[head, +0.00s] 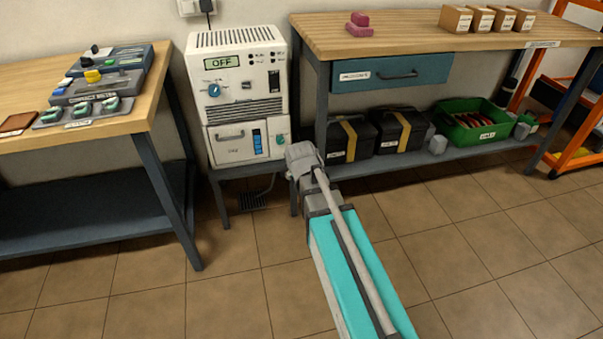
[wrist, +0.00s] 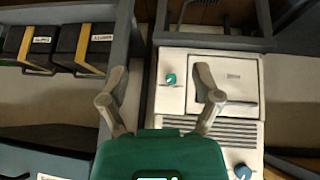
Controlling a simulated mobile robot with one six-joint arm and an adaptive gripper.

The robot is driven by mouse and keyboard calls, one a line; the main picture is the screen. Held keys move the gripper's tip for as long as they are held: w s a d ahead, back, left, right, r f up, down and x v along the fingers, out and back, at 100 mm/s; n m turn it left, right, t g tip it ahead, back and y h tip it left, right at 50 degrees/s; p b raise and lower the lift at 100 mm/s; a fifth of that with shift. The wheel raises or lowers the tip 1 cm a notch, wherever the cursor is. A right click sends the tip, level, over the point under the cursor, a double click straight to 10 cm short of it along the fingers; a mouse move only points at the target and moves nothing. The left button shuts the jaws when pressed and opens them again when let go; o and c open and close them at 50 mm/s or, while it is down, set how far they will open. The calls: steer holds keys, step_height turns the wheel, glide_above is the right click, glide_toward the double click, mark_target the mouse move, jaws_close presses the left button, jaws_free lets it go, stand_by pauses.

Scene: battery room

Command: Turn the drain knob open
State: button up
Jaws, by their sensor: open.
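A white machine (head: 236,40) stands between two benches. A small teal knob (head: 280,138), which looks like the drain knob, sits at the lower right of its front. In the wrist view, which looks upside down, the teal knob (wrist: 171,79) shows between my open fingers, nearer the right one. My gripper (wrist: 162,70) is empty, and its fingers appear apart from the knob. I cannot tell how far the knob is beyond the fingertips. In the head view my arm's end is just right of and below the knob; the fingers are not clear there.
A blue knob (head: 215,90) and an OFF display (head: 221,63) are higher on the machine. A handled panel (head: 231,147) is left of the teal knob. Black boxes (head: 351,139) and a green crate (head: 475,122) stand on the right bench's low shelf. The floor in front is clear.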

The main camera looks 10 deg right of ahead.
steer(key=s, duration=0.1)
steer(key=s+r+g+p, duration=0.1)
steer(key=s, duration=0.1)
steer(key=shift+s, duration=0.15)
stand_by(0.5)
steer(key=s+a+f+g+y, duration=0.15)
steer(key=s+g, duration=0.35)
steer(key=s, duration=0.9)
step_height(320, 180, up, 37)
steer(key=p, duration=3.7)
steer(key=shift+d+p, duration=0.25)
steer(key=shift+p, duration=0.15)
